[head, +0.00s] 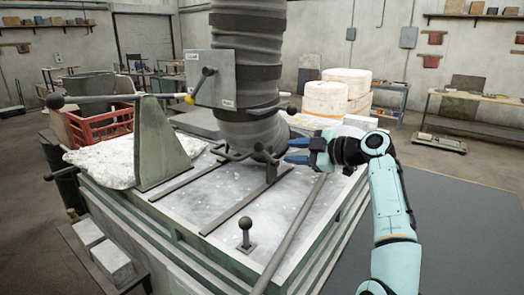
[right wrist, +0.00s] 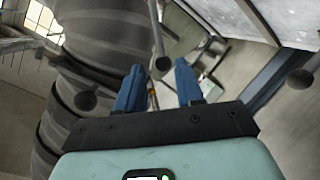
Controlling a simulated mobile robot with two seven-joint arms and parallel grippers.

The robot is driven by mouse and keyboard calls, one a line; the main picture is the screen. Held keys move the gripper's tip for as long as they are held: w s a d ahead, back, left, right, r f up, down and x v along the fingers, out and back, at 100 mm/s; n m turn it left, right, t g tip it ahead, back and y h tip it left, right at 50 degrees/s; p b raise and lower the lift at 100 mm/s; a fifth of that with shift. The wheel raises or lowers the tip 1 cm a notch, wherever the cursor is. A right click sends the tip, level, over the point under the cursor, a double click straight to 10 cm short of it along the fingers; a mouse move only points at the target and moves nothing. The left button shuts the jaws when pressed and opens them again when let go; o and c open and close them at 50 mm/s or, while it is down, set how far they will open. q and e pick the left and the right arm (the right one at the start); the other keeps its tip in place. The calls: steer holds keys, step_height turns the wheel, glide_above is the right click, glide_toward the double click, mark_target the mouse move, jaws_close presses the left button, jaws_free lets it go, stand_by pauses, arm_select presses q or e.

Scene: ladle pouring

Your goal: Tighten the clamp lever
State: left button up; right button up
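My right gripper (head: 291,151) reaches in from the right, its two blue fingers apart and pointing left. My left gripper is not in view.
The ribbed column (head: 247,55) rises from the grey worktop (head: 213,195). Another ball-knob lever (head: 246,235) stands at the front. A long bar (head: 298,228) crosses the right side. Open floor lies right.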

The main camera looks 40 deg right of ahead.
mark_target(264, 152)
steer(key=p+x, duration=0.2)
steer(key=x, duration=0.9)
steer(key=shift+p, duration=0.4)
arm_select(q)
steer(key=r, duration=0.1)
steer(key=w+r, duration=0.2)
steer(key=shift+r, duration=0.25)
arm_select(e)
steer(key=shift+s, duration=0.1)
jaws_close()
